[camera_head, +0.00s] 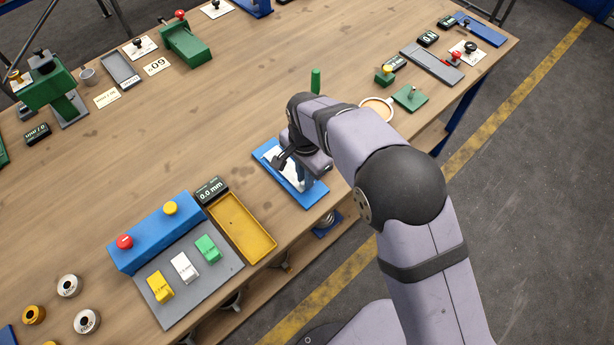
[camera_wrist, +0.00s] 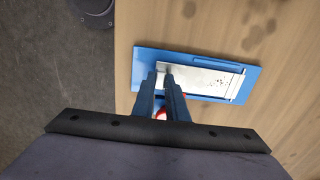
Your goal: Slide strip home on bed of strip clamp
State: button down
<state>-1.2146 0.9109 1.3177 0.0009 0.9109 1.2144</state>
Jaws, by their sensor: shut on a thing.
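The strip clamp is a flat blue base (camera_head: 311,198) near the table's front edge, left of my arm; it also shows in the wrist view (camera_wrist: 245,72). A pale metal strip (camera_head: 272,157) lies along its bed; it shows in the wrist view (camera_wrist: 205,78) with dark specks toward its right end. My gripper (camera_wrist: 164,72) is shut on the strip near its left end in the wrist view. In the head view my gripper (camera_head: 302,184) is over the base's near part. A red and white part (camera_wrist: 160,113) shows partly between the fingers. The exact grip contact is hidden.
A yellow tray (camera_head: 262,252) and a 0.0 mm display (camera_head: 211,190) stand left of the clamp. Bare tabletop lies behind the clamp.

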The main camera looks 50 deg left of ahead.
jog(key=shift+a+f, duration=0.15)
jog(key=shift+a, duration=0.25)
dwell(0.6)
jog(key=c, duration=1.1)
grip_release()
jog(key=shift+r+p, duration=2.45)
jog(key=shift+r, duration=1.1)
